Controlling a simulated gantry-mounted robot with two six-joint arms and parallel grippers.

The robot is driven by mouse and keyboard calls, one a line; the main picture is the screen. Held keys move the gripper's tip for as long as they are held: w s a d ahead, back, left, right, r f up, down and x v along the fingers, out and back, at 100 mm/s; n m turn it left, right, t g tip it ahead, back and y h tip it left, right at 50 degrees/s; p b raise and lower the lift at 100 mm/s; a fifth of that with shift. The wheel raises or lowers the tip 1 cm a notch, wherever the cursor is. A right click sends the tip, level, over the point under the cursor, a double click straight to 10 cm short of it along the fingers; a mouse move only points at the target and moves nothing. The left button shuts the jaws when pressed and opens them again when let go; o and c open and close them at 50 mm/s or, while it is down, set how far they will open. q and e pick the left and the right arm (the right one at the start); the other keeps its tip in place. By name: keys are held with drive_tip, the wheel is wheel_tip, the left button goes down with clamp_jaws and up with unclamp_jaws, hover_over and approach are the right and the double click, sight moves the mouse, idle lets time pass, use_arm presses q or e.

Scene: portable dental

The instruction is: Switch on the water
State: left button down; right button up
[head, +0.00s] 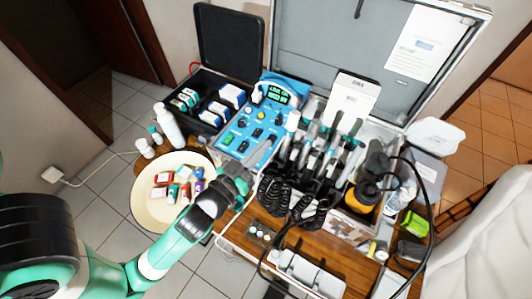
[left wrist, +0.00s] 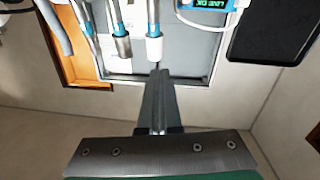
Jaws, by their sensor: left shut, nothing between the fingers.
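The blue control panel (head: 238,140) of the portable dental unit lies in the middle of the head view, with several coloured knobs and switches on its face. A unit with a lit green display (head: 278,96) stands at its far end; part of that display shows at the top of the left wrist view (left wrist: 208,3). I cannot tell which control is the water switch. My left gripper (head: 264,149) is shut and empty over the panel's near right part, beside the handpieces. Its closed fingers show in the left wrist view (left wrist: 158,75). I cannot tell whether they touch anything. My right gripper is not in view.
Several handpieces (head: 318,140) with coiled black hoses (head: 275,193) crowd the right of the panel. The open lid (head: 380,80) rises behind.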

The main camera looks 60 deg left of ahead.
use_arm(q)
drive_tip(key=s+f+g+p, duration=0.3)
drive_tip(key=s+f, duration=0.2)
drive_tip(key=s, duration=0.3)
drive_tip(key=shift+s+a+f+g, duration=0.2)
drive_tip(key=shift+a+f+g, duration=0.05)
drive_tip(key=shift+a+g, duration=0.05)
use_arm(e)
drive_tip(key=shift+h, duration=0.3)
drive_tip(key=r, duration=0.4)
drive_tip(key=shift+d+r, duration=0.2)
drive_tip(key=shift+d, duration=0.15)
use_arm(q)
drive_tip(key=x, duration=0.9)
drive_tip(key=shift+w+a+f, duration=0.1)
drive_tip(key=shift+w+f, duration=0.05)
drive_tip(key=shift+w, duration=0.1)
drive_tip(key=shift+f+b, duration=1.1)
drive_tip(key=shift+f, duration=0.95)
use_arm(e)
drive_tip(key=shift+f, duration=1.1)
